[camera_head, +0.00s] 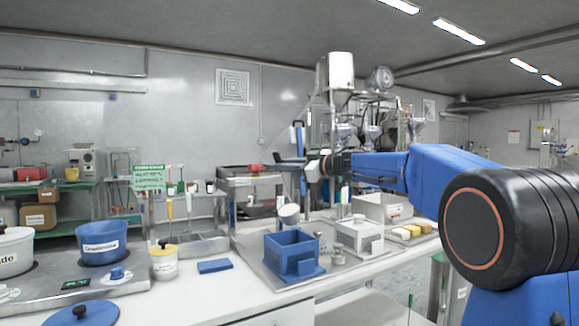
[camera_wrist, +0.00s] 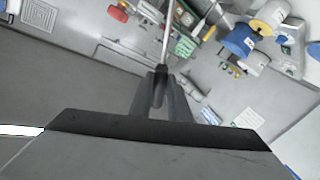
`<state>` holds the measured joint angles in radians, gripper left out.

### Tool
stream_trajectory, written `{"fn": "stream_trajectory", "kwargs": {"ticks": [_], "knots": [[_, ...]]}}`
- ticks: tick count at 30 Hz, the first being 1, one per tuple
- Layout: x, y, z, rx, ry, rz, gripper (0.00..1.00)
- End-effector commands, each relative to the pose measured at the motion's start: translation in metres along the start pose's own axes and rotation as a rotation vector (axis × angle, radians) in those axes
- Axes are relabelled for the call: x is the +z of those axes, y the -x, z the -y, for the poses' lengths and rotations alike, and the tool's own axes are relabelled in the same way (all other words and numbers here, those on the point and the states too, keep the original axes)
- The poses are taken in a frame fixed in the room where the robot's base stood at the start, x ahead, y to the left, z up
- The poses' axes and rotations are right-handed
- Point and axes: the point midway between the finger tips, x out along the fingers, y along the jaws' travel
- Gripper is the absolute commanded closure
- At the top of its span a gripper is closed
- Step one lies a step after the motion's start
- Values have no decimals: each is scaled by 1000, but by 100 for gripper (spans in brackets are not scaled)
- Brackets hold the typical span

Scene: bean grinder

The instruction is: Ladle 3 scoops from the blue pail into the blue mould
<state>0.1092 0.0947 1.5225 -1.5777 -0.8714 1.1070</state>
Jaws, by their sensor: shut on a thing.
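The blue pail (camera_head: 101,245), with a white label, stands at the left on a grey counter unit. The blue mould (camera_head: 285,255) is an open-topped box on a metal tray in the middle. My gripper (camera_head: 288,163) is above and behind the mould, shut on a thin metal handle. That handle (camera_wrist: 167,35) runs up out of the jaws in the wrist view. A pale tilted cup (camera_head: 289,213), apparently the ladle's bowl, shows just above the mould's back edge. Its link to the handle and its contents cannot be made out.
A white lidded pot (camera_head: 165,265) and a flat blue block (camera_head: 214,266) lie between pail and mould. A blue lid (camera_head: 80,315) lies at the front left. A grey box mould (camera_head: 359,236) and a pale bin (camera_head: 382,207) stand right of the blue mould.

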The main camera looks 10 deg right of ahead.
Motion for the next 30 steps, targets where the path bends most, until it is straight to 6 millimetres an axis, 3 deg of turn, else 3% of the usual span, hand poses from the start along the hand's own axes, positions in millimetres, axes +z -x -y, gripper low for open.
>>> {"fn": "stream_trajectory", "kwargs": {"ticks": [30], "knots": [[0,-6,82,0,444,34,100]]}}
